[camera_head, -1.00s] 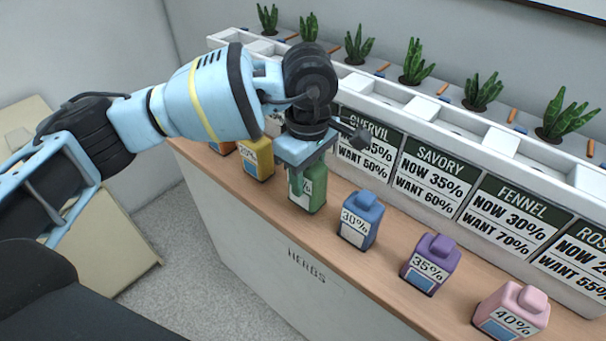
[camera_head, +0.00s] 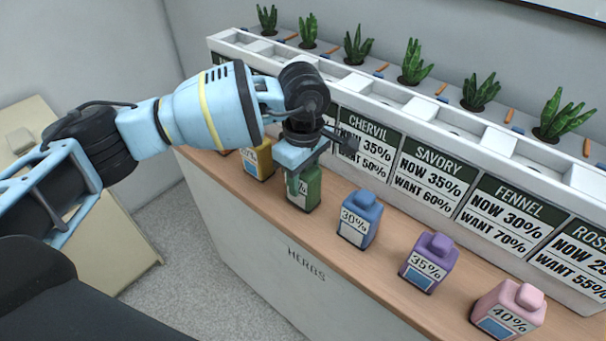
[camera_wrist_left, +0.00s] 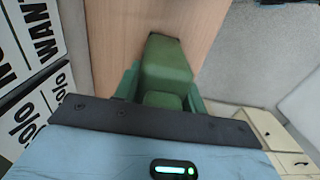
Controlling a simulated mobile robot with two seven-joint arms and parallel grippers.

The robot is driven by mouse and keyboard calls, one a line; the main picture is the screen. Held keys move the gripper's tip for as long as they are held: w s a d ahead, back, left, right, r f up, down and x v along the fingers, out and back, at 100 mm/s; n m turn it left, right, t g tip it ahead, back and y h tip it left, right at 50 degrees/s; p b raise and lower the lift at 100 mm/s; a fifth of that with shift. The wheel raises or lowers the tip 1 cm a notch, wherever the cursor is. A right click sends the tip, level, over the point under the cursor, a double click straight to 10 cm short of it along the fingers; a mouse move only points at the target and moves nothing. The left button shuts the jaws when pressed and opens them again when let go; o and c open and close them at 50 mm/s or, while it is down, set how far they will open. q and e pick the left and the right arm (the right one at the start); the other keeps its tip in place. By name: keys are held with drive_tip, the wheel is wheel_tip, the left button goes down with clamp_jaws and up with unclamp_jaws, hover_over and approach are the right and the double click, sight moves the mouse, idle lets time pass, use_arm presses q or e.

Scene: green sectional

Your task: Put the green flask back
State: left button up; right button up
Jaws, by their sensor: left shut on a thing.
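The green flask (camera_head: 305,191) stands on the wooden ledge (camera_head: 273,204) between the yellow flask (camera_head: 259,160) and the blue flask (camera_head: 359,219). My left gripper (camera_head: 299,180) comes down from above and is shut on the flask's upper part. In the left wrist view the green flask (camera_wrist_left: 166,62) lies between the green fingers, with the wooden surface around it. The flask looks upright, and whether its base touches the ledge is hard to tell. The gripper hides part of its label. My right gripper is not in view.
A purple flask (camera_head: 430,262) and a pink flask (camera_head: 508,308) stand farther right along the ledge. Gaps separate the flasks.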

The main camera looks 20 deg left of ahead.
use_arm(q)
drive_tip(key=shift+f, duration=0.2)
drive_tip(key=o, duration=1.1)
drive_tip(key=shift+r, duration=0.1)
wheel_tip(320, 180, up, 12)
drive_tip(key=shift+r, duration=0.15)
